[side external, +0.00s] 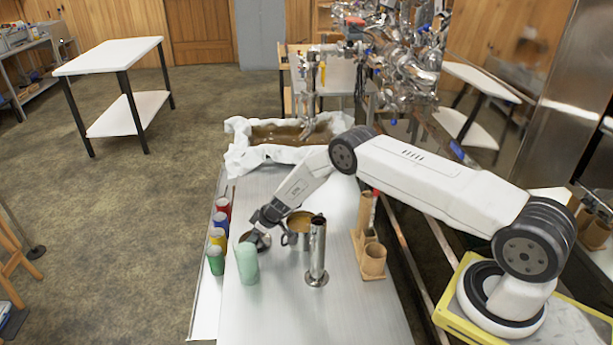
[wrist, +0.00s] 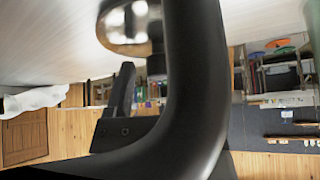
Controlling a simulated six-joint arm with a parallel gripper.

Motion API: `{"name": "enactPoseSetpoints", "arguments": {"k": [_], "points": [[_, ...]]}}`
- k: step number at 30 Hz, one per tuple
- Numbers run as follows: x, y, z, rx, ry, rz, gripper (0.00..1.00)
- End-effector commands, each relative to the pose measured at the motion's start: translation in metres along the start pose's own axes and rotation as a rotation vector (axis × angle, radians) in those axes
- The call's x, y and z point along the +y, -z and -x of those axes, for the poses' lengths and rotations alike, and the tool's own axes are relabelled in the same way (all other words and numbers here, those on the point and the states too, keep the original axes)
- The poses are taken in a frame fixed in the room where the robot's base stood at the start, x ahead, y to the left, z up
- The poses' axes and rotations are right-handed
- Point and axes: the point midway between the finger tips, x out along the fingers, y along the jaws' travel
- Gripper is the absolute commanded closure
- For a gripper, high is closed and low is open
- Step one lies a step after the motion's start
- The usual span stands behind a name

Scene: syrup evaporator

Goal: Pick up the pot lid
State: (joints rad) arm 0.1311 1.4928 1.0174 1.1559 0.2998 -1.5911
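The pot lid (side external: 250,243) is a small round metallic disc on the steel table, near its left side. My gripper (side external: 262,222) is down right at the lid and covers part of it. Its dark fingers are small here, and I cannot tell whether they touch or grip the lid. The pot (side external: 291,239), a metal vessel with amber contents, stands just right of my gripper. In the wrist view, dark gripper parts (wrist: 122,95) fill the middle, and a shiny round metal thing (wrist: 128,38) shows at the top, partly hidden.
A pale green cup (side external: 247,264) stands close in front of the lid. Red, blue, yellow and green cups (side external: 217,238) line the left edge. A tall metal cylinder (side external: 317,250) and wooden holders (side external: 373,260) stand to the right. A pan of brown liquid (side external: 280,134) lies behind.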

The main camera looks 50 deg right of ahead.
Motion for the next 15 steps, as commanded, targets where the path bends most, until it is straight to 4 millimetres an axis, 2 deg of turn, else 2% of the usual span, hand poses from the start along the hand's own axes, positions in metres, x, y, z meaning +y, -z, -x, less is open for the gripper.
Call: {"name": "enactPoseSetpoints", "arguments": {"k": [1,6,15], "points": [[0.0,0.0,0.0001,0.0,0.0,0.0,0.49],[0.0,0.0,0.0001,0.0,0.0,0.0,1.0],[0.0002,0.0004,0.0003,0.001,0.0,0.0,1.0]]}}
